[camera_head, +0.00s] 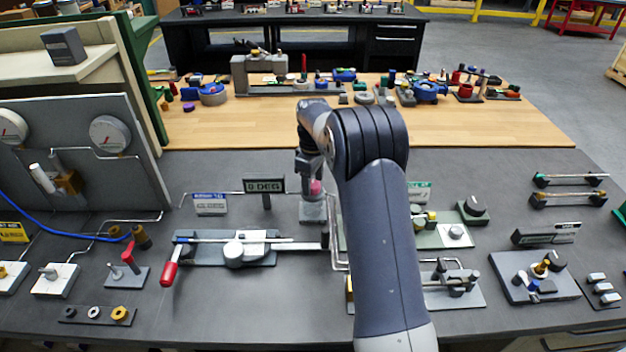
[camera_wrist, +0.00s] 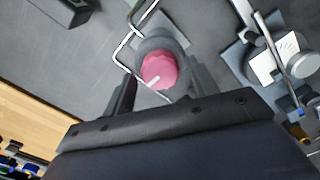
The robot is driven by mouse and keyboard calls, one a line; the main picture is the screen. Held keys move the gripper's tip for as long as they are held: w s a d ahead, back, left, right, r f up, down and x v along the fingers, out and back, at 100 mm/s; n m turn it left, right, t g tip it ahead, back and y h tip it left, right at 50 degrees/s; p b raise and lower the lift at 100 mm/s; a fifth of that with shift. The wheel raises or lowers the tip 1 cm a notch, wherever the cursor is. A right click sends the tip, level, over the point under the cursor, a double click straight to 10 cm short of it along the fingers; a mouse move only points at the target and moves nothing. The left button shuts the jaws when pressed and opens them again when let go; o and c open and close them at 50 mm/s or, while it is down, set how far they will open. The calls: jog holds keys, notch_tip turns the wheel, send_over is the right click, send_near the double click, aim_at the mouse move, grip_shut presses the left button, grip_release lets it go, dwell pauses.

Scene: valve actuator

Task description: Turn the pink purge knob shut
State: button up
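The pink purge knob (camera_wrist: 159,69) shows in the wrist view, round and scalloped, with a pale mark on its top pointing toward the lower left. It sits on a grey body on a small plate. In the head view the knob (camera_head: 315,187) is partly hidden below my gripper (camera_head: 313,176). In the wrist view my gripper (camera_wrist: 164,92) has one dark finger to the left of the knob and one to the right, with gaps visible between fingers and knob. It is open, and I see no contact. Fingertip height relative to the knob is hard to tell.
A small display reading 0 DEG (camera_head: 264,186) stands left of the knob. Thin metal piping (camera_wrist: 122,48) runs close beside it. A red-handled lever assembly (camera_head: 235,247) lies in front. My arm hides part of the bench right of the knob.

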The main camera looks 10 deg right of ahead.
aim_at(313, 184)
jog(key=shift+o, duration=0.4)
jog(key=shift+r, duration=0.4)
notch_tip(313, 184, up, 10)
jog(key=b, duration=0.1)
jog(key=shift+f, duration=0.1)
notch_tip(313, 184, down, 11)
jog(key=shift+r+p, duration=0.1)
jog(key=shift+p, duration=0.4)
dwell(0.4)
